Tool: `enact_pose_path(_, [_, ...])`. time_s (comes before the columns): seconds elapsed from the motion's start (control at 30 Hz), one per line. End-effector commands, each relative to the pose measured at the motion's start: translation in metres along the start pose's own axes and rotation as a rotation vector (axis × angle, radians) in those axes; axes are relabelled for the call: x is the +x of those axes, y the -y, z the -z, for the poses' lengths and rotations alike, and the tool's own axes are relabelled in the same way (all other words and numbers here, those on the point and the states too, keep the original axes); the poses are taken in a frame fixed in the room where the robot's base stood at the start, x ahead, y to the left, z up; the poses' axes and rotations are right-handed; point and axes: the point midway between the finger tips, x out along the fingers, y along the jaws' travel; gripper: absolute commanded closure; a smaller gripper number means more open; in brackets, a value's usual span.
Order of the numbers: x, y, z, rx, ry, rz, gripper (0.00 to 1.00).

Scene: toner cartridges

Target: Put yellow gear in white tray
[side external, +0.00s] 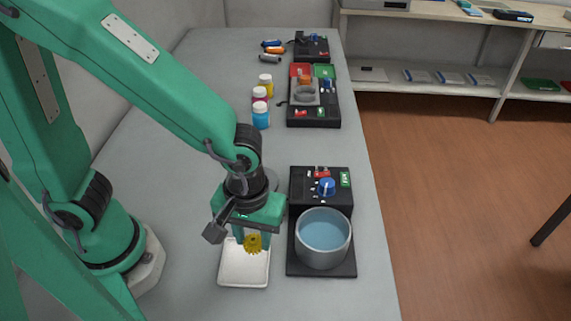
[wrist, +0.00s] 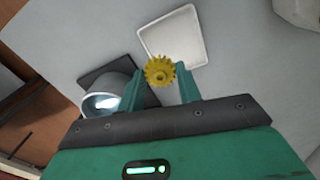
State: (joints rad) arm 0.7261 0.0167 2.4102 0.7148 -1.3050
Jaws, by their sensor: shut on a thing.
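The yellow gear (side external: 253,244) is held between the fingers of my gripper (side external: 252,240), which is shut on it. It also shows in the wrist view (wrist: 160,71), between the two green fingertips. The white tray (side external: 244,279) is a shallow square dish on the grey table. In the side view the gear appears over the tray's far right part. In the wrist view the gear overlaps the near edge of the tray (wrist: 185,42). The gear looks held above the tray, but the exact height is hard to tell.
Right of the tray stands a black device with a grey pot (side external: 323,241) of bluish liquid and a knob panel (side external: 322,188). Several capped bottles (side external: 261,115) and more black devices (side external: 315,100) stand farther back.

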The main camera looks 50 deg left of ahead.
Motion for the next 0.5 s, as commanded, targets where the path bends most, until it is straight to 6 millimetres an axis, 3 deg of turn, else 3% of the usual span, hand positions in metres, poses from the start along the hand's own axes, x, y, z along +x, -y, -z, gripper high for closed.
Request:
enact_pose_path(0.2, [0.011, 0.024, 0.004, -0.093, 0.000, 0.000, 0.87])
enact_pose_path(0.5, [0.014, 0.027, 0.004, -0.108, 0.000, -0.001, 0.87])
